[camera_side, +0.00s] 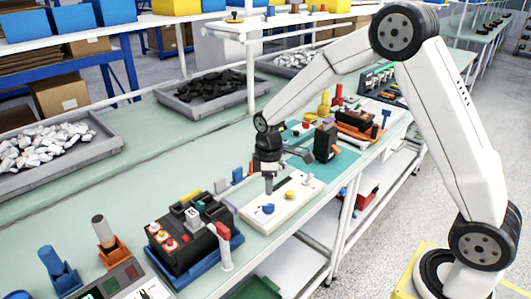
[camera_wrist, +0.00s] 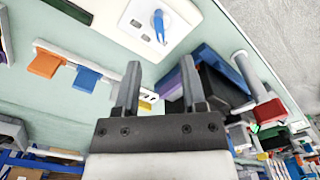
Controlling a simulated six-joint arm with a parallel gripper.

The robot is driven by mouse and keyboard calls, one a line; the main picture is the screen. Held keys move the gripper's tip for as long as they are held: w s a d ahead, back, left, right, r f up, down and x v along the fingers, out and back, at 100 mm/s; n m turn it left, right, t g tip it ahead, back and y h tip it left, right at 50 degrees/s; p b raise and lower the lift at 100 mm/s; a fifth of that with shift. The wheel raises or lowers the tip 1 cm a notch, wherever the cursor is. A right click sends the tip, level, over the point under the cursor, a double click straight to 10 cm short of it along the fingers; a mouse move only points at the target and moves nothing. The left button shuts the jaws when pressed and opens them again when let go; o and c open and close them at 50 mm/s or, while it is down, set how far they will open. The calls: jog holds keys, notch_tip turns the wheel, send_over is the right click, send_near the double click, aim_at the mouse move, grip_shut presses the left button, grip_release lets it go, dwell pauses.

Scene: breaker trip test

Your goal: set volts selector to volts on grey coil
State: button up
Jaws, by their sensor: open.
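A white panel (camera_side: 262,222) lies on the bench, with a blue knob (camera_side: 267,208) near its left end and a yellow knob (camera_side: 290,194) further right. The blue knob (camera_wrist: 158,27) also shows on the white panel (camera_wrist: 182,14) in the wrist view, with its pointer bar towards my gripper. Printed scale marks are too small to read, so I cannot tell which knob is the volts selector or find the grey coil mark. My gripper (camera_side: 268,184) points down above the panel. In the wrist view my gripper (camera_wrist: 161,75) is open, with nothing between its fingers.
A black device (camera_side: 178,250) in a blue tray stands left of the panel, beside a white post with a red top (camera_side: 223,240). Orange (camera_wrist: 46,63) and blue (camera_wrist: 87,77) tags hang on a rail. A teal mat (camera_side: 340,165) lies to the right.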

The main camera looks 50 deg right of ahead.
aim_at(268, 204)
jog(key=shift+f, duration=0.1)
jog(key=shift+f, duration=3.75)
grip_shut()
